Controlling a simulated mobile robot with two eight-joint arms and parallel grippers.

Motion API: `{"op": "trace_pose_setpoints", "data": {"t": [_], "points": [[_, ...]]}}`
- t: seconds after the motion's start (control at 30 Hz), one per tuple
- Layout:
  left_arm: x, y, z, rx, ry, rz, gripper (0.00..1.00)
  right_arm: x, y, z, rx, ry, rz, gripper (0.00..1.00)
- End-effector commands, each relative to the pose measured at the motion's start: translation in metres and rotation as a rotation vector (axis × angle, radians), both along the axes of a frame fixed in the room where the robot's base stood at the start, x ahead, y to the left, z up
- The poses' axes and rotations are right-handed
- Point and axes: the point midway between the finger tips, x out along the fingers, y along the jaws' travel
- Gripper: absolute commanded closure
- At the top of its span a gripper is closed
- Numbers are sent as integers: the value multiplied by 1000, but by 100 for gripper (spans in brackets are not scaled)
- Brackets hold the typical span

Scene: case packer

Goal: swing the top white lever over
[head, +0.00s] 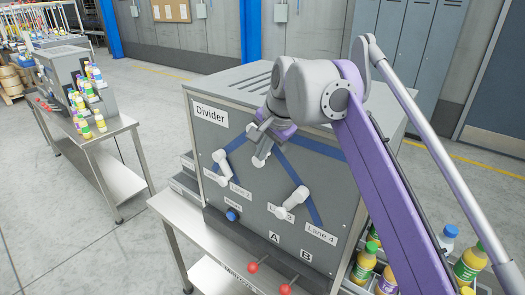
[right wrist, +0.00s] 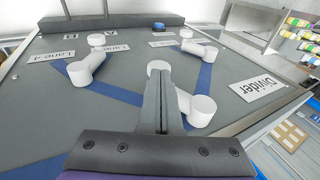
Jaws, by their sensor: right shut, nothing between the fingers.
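The grey Divider panel (head: 300,172) carries white levers. The top white lever (head: 262,157) is mostly hidden behind my right gripper (head: 264,140) in the head view. In the right wrist view the top lever (right wrist: 200,109) lies slanted, one round end beyond the fingertips and the other to their right. My right gripper (right wrist: 159,82) is shut with nothing between its fingers, beside the lever; I cannot tell if they touch. The lower left lever (head: 221,165) and lower right lever (head: 292,201) stand tilted on the panel. My left gripper is not in view.
A blue knob (head: 232,214) sits low on the panel. Red-knobbed handles (head: 253,267) stand in front at the table edge. Bottles (head: 364,265) stand at the right, beside my arm. Another bench with bottles (head: 86,131) is at the left, with free floor between.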

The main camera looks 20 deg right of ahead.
Motion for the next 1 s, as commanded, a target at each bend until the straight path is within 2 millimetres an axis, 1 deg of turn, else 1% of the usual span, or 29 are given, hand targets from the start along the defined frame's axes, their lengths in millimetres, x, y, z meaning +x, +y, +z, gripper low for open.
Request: {"op": "trace_pose_setpoints", "data": {"t": [0.17, 0.3, 0.47, 0.7, 1.0], "points": [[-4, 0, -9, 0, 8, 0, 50, 1, 1, -9, 63, -78, -4, 100], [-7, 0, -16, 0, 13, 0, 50, 4, 3, -15, 139, -177, -4, 100], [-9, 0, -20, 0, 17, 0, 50, 9, 7, -21, 233, -299, -5, 100], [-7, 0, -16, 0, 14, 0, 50, 18, 14, -26, 367, -474, -3, 100], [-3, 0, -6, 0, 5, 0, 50, 29, 22, -29, 362, -466, 1, 100]]}}
